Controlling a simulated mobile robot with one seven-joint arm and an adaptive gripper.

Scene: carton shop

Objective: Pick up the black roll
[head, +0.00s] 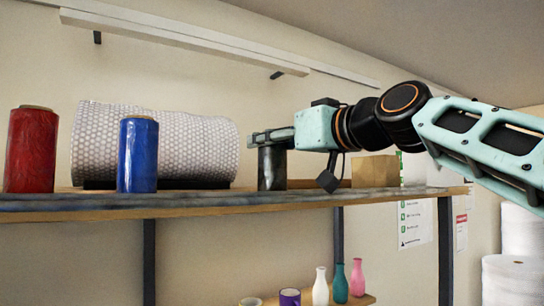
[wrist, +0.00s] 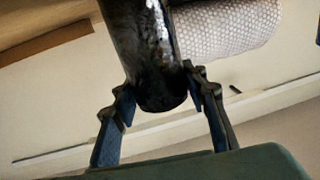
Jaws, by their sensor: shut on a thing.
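The black roll (head: 272,169) stands upright on the upper shelf, to the right of the large bubble-wrap roll. My gripper (head: 268,138) reaches in from the right and is at the top end of the black roll. In the wrist view the black roll (wrist: 150,50) runs between the two fingers of my gripper (wrist: 162,92), which are shut on its end. In the head view its foot appears to be at the shelf surface; I cannot tell whether there is a gap.
On the shelf (head: 200,203) stand a red roll (head: 31,150), a blue roll (head: 138,155) and the bubble-wrap roll (head: 190,145). A brown box (head: 375,171) sits right of the black roll, below my arm. Small vases (head: 340,284) and a purple mug (head: 290,297) stand lower down.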

